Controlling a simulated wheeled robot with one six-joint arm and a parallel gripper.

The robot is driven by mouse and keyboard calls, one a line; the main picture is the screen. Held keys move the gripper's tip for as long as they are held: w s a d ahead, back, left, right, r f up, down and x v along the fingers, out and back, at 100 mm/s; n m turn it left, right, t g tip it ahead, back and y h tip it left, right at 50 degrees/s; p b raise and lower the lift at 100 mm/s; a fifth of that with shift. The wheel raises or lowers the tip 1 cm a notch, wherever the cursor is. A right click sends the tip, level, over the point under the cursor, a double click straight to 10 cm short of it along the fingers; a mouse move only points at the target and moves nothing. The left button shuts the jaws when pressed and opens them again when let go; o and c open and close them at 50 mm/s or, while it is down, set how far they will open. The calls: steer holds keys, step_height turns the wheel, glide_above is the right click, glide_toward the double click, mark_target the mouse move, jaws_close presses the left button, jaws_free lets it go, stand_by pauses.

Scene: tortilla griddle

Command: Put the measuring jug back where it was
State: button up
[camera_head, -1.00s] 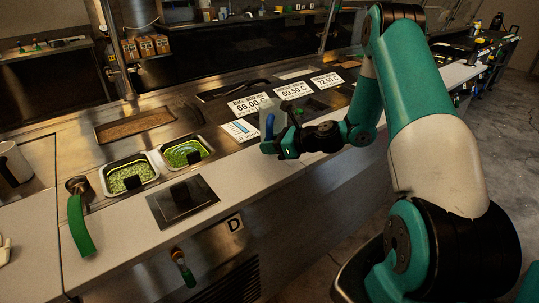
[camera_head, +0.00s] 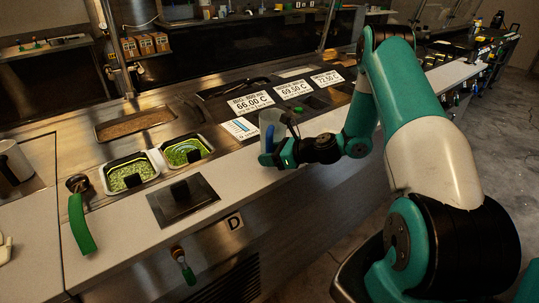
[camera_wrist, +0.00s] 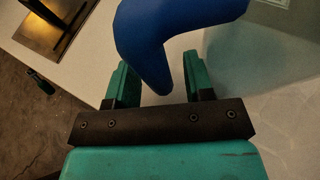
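The measuring jug (camera_head: 279,122) is clear with a blue handle (camera_head: 269,139). In the wrist view the blue handle (camera_wrist: 148,45) reaches down between the two green fingers of my gripper (camera_wrist: 157,75), and the clear jug body is to the right. A gap shows between the handle and the right finger; the left finger is close against the handle or touching it. My gripper is open around the handle and also shows in the head view (camera_head: 277,157). The jug's base is hidden, so its contact with the counter is unclear.
Two trays of green food (camera_head: 131,174) and a black square plate (camera_head: 183,200) are left of the jug. A green-handled ladle (camera_head: 80,222) is at far left. The pale counter strip (camera_head: 238,178) beside the jug is clear.

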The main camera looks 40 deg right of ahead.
steer(key=shift+r, duration=0.1)
steer(key=shift+s+d+r, duration=0.1)
steer(key=shift+s+d, duration=0.05)
steer(key=b+v, duration=0.2)
steer(key=v, duration=0.9)
steer(key=s+a+r+n+g, duration=0.2)
steer(key=a+r+n+g, duration=0.1)
steer(key=a+n, duration=0.4)
steer(key=s+a+r+n+g+y, duration=0.1)
steer(key=a+r+n+g, duration=0.25)
steer(key=a+n, duration=0.35)
steer(key=s+a+r+n+g, duration=0.2)
steer(key=a+r+n, duration=0.2)
steer(key=a+n, duration=0.3)
steer(key=s+a+r+n+g+h, duration=0.1)
steer(key=s+a+r+n+h, duration=0.1)
steer(key=s+n, duration=0.5)
steer(key=s+a+r+n+g+h, duration=0.2)
steer(key=s+a+r+n, duration=0.2)
steer(key=s+a+n, duration=0.2)
steer(key=s+n, duration=0.2)
steer(key=s, duration=0.1)
steer(key=shift+a+n, duration=0.3)
steer(key=shift+a, duration=0.1)
